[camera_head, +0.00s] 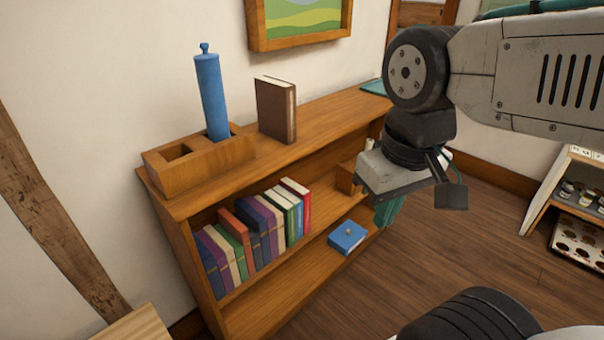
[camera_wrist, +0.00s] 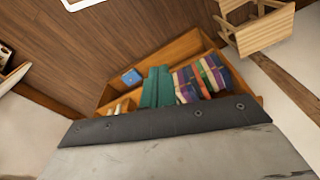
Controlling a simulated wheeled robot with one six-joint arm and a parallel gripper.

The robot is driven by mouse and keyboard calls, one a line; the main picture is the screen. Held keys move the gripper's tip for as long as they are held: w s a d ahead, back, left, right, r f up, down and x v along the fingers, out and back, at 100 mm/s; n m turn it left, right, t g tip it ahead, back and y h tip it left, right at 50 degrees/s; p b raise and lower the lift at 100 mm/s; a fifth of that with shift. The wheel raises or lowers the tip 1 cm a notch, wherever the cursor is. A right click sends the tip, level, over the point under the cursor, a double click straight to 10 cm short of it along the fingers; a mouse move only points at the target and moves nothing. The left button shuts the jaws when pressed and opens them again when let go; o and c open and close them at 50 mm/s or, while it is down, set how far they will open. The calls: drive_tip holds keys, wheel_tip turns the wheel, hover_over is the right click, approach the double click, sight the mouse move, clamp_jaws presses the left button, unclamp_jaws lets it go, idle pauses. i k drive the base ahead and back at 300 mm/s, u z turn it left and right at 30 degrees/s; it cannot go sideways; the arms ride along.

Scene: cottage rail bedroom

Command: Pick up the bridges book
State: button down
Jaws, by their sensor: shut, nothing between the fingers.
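No title is legible, so I cannot tell which book is the bridges book. A brown book (camera_head: 276,109) stands upright on top of the wooden bookcase (camera_head: 330,106). A row of coloured books (camera_head: 258,232) leans on the shelf below; the row also shows in the wrist view (camera_wrist: 202,78). A flat teal item (camera_head: 374,87), perhaps a book, lies at the top's far end, partly hidden by my arm. My gripper (camera_head: 385,212) has teal fingers, seen in the wrist view (camera_wrist: 157,88). It is shut and empty, in front of the bookcase, right of the row.
A wooden holder (camera_head: 195,160) with a blue cylinder (camera_head: 211,97) stands at the top's left end. A white rack (camera_head: 575,205) stands far right. Open floor (camera_head: 480,232) lies between.

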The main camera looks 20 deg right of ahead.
sight(276, 98)
drive_tip(key=u, duration=0.5)
drive_tip(key=k, duration=0.6)
drive_tip(key=u, duration=0.85)
drive_tip(key=i, duration=0.5)
drive_tip(key=z, duration=0.55)
drive_tip(key=i, duration=0.75)
drive_tip(key=z, duration=0.8)
